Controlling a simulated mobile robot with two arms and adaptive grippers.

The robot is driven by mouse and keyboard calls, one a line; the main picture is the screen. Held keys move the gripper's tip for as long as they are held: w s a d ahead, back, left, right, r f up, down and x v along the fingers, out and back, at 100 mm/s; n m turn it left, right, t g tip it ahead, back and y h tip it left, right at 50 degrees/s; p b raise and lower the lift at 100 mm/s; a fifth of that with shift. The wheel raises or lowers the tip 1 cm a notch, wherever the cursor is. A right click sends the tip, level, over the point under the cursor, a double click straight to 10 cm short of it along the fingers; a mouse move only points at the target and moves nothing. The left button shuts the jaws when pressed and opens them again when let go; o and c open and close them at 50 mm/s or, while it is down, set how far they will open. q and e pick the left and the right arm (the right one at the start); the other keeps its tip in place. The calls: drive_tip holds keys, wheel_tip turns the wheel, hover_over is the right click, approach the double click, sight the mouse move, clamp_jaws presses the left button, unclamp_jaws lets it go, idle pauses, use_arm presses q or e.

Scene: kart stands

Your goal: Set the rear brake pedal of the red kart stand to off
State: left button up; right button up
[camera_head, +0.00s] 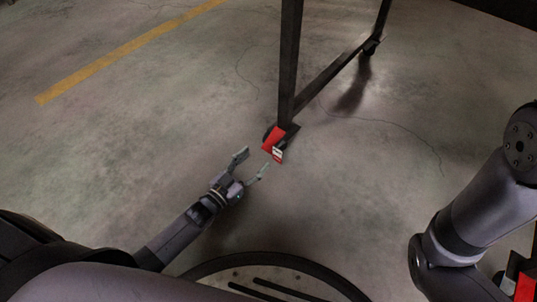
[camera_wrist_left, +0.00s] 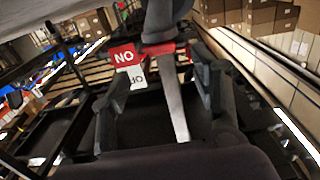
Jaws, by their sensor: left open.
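The red brake pedal (camera_head: 271,141) is at the foot of a dark stand leg (camera_head: 289,65), low over the floor, with a white label on its near end. My left gripper (camera_head: 253,162) is open, just below and left of the pedal in the head view, apparently apart from it. In the left wrist view the red pedal (camera_wrist_left: 126,57) shows between the spread fingers (camera_wrist_left: 160,108); its red part carries letters reading "NO", and a white part below shows "OF", partly hidden. I cannot tell its setting. My right gripper is out of view.
A dark lower bar (camera_head: 330,77) runs from the leg to another caster (camera_head: 371,45) at the back. Concrete floor (camera_head: 150,130) is clear on the left, with a yellow line (camera_head: 130,50). Boxes (camera_wrist_left: 255,17) stand in the wrist view's background.

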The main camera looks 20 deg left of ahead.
sight(267, 151)
use_arm(q)
drive_tip(key=b+x, duration=0.1)
drive_tip(key=x, duration=0.1)
drive_tip(key=f+b+x, duration=0.1)
drive_tip(key=b+x, duration=0.2)
drive_tip(key=x, duration=0.1)
drive_tip(key=shift+w+f, duration=0.25)
drive_tip(key=shift+w+d+r+b, duration=0.15)
drive_tip(key=shift+w+d+b, duration=0.1)
drive_tip(key=shift+w+b, duration=0.25)
drive_tip(key=shift+c, duration=0.3)
clamp_jaws()
